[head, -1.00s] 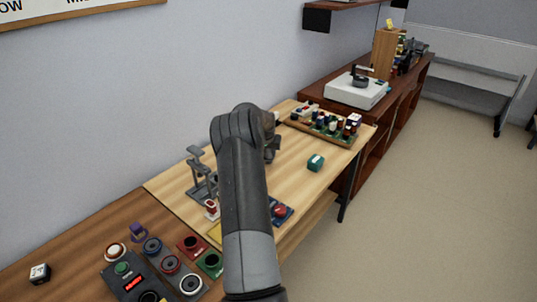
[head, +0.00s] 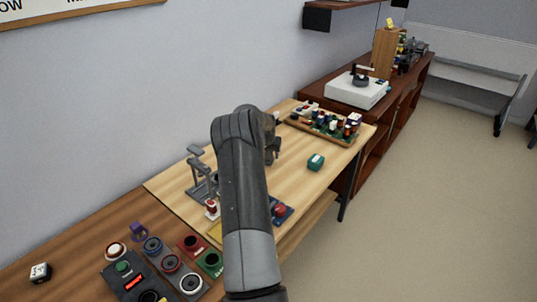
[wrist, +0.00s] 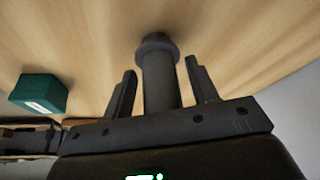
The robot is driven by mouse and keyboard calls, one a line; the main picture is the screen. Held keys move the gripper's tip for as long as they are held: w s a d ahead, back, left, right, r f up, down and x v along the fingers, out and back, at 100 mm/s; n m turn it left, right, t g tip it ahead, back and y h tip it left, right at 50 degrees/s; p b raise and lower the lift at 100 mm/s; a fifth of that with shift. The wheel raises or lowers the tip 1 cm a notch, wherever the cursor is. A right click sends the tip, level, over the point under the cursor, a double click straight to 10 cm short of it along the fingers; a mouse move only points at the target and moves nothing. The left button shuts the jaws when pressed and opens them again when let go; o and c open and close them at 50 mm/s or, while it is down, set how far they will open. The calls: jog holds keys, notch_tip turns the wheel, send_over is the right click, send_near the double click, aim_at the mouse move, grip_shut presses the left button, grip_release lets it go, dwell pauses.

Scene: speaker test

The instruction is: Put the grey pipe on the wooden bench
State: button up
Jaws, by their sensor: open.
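A dark grey pipe (wrist: 161,85) with a wider collar at its far end shows in the wrist view. It lies between the two separated fingers of my gripper (wrist: 160,88), with a visible gap on each side. Light wood of the bench (wrist: 235,35) fills the view behind it; I cannot tell whether the pipe touches it. In the head view my gripper (head: 272,150) is low over the light wooden bench (head: 300,182), mostly behind my forearm. The pipe cannot be made out there.
A teal box (head: 316,161) sits right of my gripper and also shows in the wrist view (wrist: 40,93). A grey stand (head: 200,172) is on the left. A tray of small parts (head: 322,131) is behind. Bare wood lies around the teal box.

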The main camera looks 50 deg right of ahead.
jog(key=v, duration=1.2)
jog(key=shift+r, duration=0.15)
jog(key=a+r+n+t+y, duration=0.1)
jog(key=a+r+n, duration=0.1)
jog(key=a+r, duration=0.65)
jog(key=s+a+r+n+t+y, duration=0.1)
jog(key=a+r, duration=0.2)
jog(key=a, duration=1.1)
jog(key=a+r+n+t, duration=0.1)
jog(key=a+r+n, duration=0.1)
jog(key=a+r, duration=0.65)
jog(key=s+a+n, duration=0.2)
jog(key=s+a, duration=0.3)
jog(key=a, duration=0.4)
jog(key=s+a+n+y, duration=0.1)
jog(key=s+a+n, duration=0.1)
jog(key=s+a, duration=0.4)
jog(key=a, duration=0.4)
jog(key=shift+y, duration=0.3)
jog(key=shift+o, duration=0.5)
jog(key=s+a+f+n, duration=0.3)
jog(key=s+a, duration=0.5)
jog(key=s, duration=0.3)
jog(key=shift+s+a+f+n+t, duration=0.15)
jog(key=shift+s+f+n+t, duration=0.1)
jog(key=shift+n+t, duration=0.05)
jog(key=shift+r, duration=0.1)
